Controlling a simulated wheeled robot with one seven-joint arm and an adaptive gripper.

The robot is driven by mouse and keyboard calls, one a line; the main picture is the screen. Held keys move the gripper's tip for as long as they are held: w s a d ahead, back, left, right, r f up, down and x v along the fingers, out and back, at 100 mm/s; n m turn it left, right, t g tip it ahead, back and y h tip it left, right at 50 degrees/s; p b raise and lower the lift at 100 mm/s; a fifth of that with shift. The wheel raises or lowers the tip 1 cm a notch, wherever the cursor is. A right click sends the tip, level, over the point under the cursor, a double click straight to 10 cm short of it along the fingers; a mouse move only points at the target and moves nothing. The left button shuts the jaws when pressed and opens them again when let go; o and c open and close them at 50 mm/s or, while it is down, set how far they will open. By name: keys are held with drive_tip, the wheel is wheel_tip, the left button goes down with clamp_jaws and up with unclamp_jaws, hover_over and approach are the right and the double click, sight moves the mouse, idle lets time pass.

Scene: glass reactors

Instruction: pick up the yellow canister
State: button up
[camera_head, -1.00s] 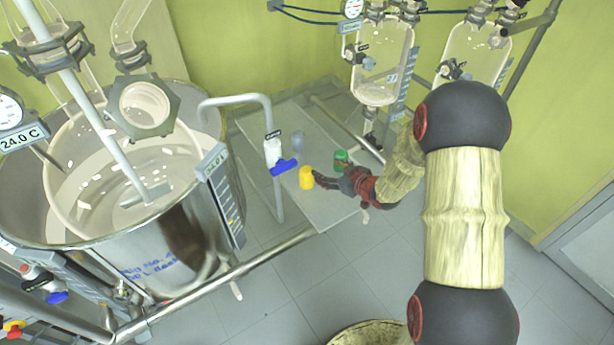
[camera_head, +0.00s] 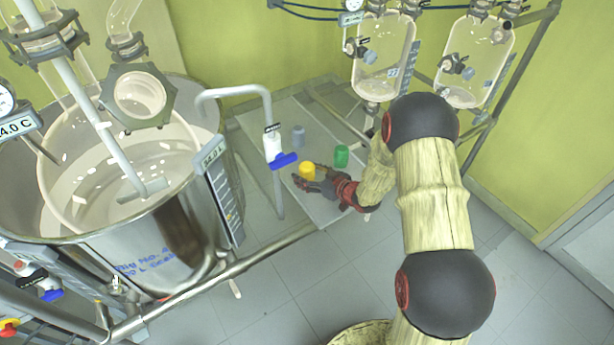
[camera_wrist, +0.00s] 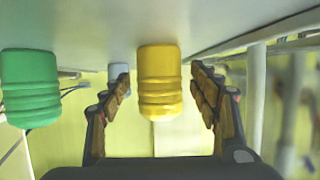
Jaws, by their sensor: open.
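The yellow canister (camera_head: 307,170) stands on a small grey table (camera_head: 322,208). In the wrist view the yellow canister (camera_wrist: 159,82) appears between the two open fingers of my gripper (camera_wrist: 160,92), with gaps on both sides. In the head view my gripper (camera_head: 303,184) is at the canister's near side, and a finger overlaps its lower edge. Whether they touch cannot be told. The wrist picture shows the table upside down, with the canisters hanging from its top.
A green canister (camera_head: 341,156) stands to the right of the yellow one, and a grey-blue one (camera_head: 298,136) stands behind it. A large steel reactor vessel (camera_head: 180,250) is further left. Glass vessels (camera_head: 385,55) hang behind.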

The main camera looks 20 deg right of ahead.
drive_tip(key=shift+w, duration=0.25)
drive_tip(key=shift+c, duration=1.2)
drive_tip(key=c, duration=1.1)
